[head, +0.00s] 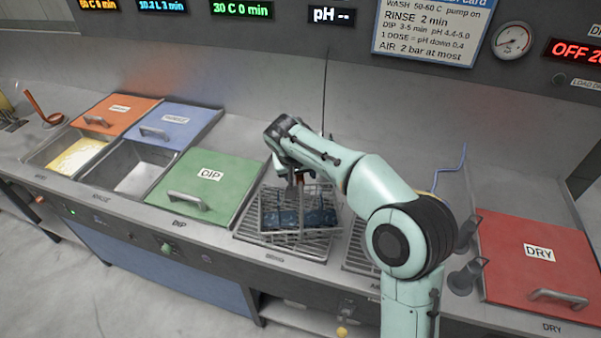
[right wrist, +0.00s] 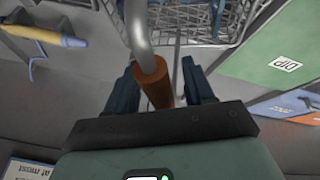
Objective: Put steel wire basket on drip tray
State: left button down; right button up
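The steel wire basket (head: 297,222) holds dark blue pieces and sits over the drip tray (head: 312,251), a barred grate right of the green DIP lid. It looks turned a little against the tray's edges. In the right wrist view the basket's wire mesh (right wrist: 185,20) is at the top, with its bent handle ending in an orange-brown grip (right wrist: 158,84). My right gripper (head: 291,180) is above the basket. In the wrist view its fingers (right wrist: 162,88) stand apart on both sides of the grip, with gaps visible. My left gripper is out of view.
The green DIP lid (head: 205,183) is shut left of the tray. Open basins (head: 133,168) lie further left beside orange and blue lids. A second grate (head: 356,250) is partly behind my right arm. The red DRY lid (head: 540,262) is at the right.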

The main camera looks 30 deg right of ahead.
jog(key=shift+w+r, duration=0.1)
jog(key=shift+r, duration=0.05)
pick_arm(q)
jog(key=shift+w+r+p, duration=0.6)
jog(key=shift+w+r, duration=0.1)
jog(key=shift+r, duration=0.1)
pick_arm(e)
jog(key=v, duration=1.2)
